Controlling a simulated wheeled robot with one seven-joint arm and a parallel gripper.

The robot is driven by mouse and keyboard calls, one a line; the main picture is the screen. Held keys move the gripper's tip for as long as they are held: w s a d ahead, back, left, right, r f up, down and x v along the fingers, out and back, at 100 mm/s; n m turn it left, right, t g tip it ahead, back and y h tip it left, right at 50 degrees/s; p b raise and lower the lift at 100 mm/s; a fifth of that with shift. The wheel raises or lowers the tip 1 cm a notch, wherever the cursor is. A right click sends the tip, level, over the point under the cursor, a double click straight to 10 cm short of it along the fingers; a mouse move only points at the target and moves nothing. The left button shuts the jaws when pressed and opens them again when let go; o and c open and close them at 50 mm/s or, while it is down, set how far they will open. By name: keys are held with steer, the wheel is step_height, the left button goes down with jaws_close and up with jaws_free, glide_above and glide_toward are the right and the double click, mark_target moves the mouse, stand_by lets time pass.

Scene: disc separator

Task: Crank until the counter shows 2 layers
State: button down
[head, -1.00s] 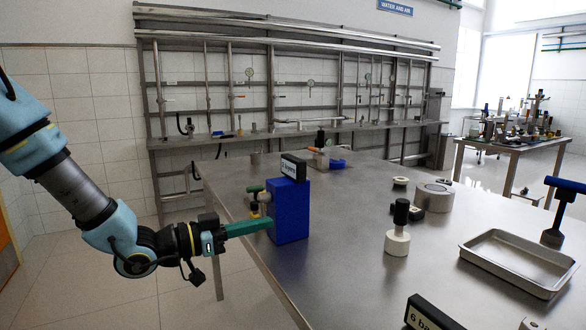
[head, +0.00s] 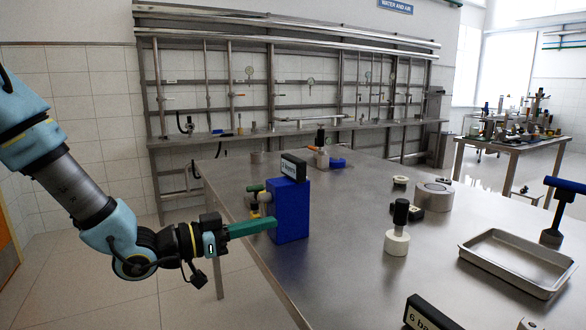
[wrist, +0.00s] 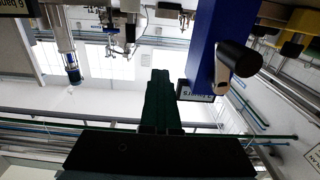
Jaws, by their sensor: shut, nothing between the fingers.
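The blue separator box (head: 291,211) stands upright near the left edge of the steel table. Its dark counter (head: 294,167) sits on top with a white panel; the word looks like "layers", but I cannot read the digit surely. In the wrist view the box (wrist: 205,40) carries a crank with a black handle (wrist: 240,58) on a silver arm (wrist: 222,74). My gripper (head: 274,222) has green fingers, shut and empty, in front of the box's left side in the head view. In the wrist view the fingers (wrist: 160,76) are beside the crank, apart from its handle.
A white piece with a black knob (head: 398,232), a metal ring (head: 433,197) and a shallow steel tray (head: 518,262) stand to the right. Another counter (head: 430,314) is at the front edge. Small green and yellow items (head: 254,207) show left of the box. The table's middle is fairly clear.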

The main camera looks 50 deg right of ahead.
steer(key=shift+s+r, duration=0.1)
steer(key=shift+s+a+r, duration=0.2)
steer(key=shift+s+r, duration=0.05)
steer(key=shift+s, duration=0.15)
steer(key=shift+s+a+r, duration=0.15)
steer(key=shift+s+r, duration=0.05)
steer(key=shift+s, duration=0.2)
steer(key=shift+s+p, duration=0.15)
steer(key=shift+p, duration=0.2)
steer(key=shift+s+a+r, duration=0.35)
steer(key=shift+s+r, duration=0.15)
steer(key=shift+s, duration=0.3)
steer(key=c, duration=1.6)
jaws_free()
jaws_free()
